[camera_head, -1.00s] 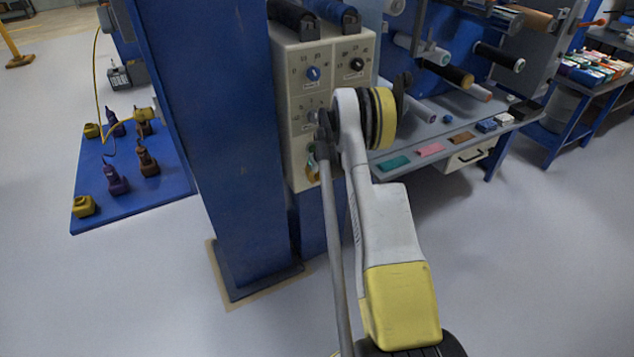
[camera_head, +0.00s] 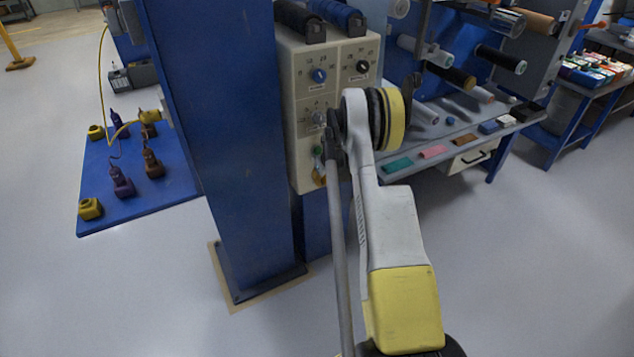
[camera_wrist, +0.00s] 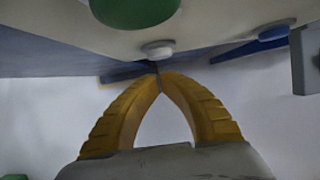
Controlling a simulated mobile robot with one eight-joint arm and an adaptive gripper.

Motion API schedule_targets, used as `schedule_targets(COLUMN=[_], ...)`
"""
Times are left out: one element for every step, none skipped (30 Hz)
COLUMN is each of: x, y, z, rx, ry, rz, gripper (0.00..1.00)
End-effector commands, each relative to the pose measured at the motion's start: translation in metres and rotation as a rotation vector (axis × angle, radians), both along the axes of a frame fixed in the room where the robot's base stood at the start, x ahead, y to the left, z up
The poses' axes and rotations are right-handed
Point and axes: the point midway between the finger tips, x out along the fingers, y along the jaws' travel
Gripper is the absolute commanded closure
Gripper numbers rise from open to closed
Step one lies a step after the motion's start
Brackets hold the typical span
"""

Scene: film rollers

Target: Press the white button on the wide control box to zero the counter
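The beige control box (camera_head: 300,120) stands against the blue column in the head view, with dials on its upper front. In the wrist view its pale panel (camera_wrist: 70,30) fills the top. In the head view my arm hides the button.
The blue column (camera_head: 235,140) stands left of the box. A grey shelf (camera_head: 450,130) with coloured blocks and rollers lies to the right. The floor in front is clear.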

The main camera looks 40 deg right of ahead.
Motion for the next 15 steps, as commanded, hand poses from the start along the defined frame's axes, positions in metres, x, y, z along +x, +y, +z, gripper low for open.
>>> schedule_targets(x=[-0.008, -0.011, -0.014, -0.017, -0.02, -0.024, -0.026, -0.028, -0.031, -0.033, -0.035, -0.037, -0.039, -0.04, -0.041], y=[-0.004, -0.004, -0.002, -0.001, 0.0, 0.0, 0.001, 0.001, 0.002, 0.003, 0.003, 0.004, 0.004, 0.005, 0.005], z=[0.0, 0.01, 0.023, 0.03, 0.037, 0.045, 0.051, 0.057, 0.064, 0.069, 0.073, 0.078, 0.081, 0.084, 0.087], rx=[0.0, 0.001, 0.001, 0.001, 0.002, 0.002, 0.002, 0.002, 0.002, 0.002, 0.002, 0.002, 0.002, 0.002, 0.002], ry=[0.001, 0.0, 0.001, 0.001, 0.001, 0.002, 0.002, 0.002, 0.002, 0.002, 0.003, 0.003, 0.003, 0.003, 0.003], rz=[0.0, 0.001, 0.001, 0.001, 0.002, 0.002, 0.002, 0.002, 0.002, 0.002, 0.002, 0.003, 0.003, 0.003, 0.003], gripper=[1.0, 1.0, 1.0, 1.0, 1.0, 1.0, 1.0, 1.0, 1.0, 1.0, 1.0, 1.0, 1.0, 1.0, 1.0])
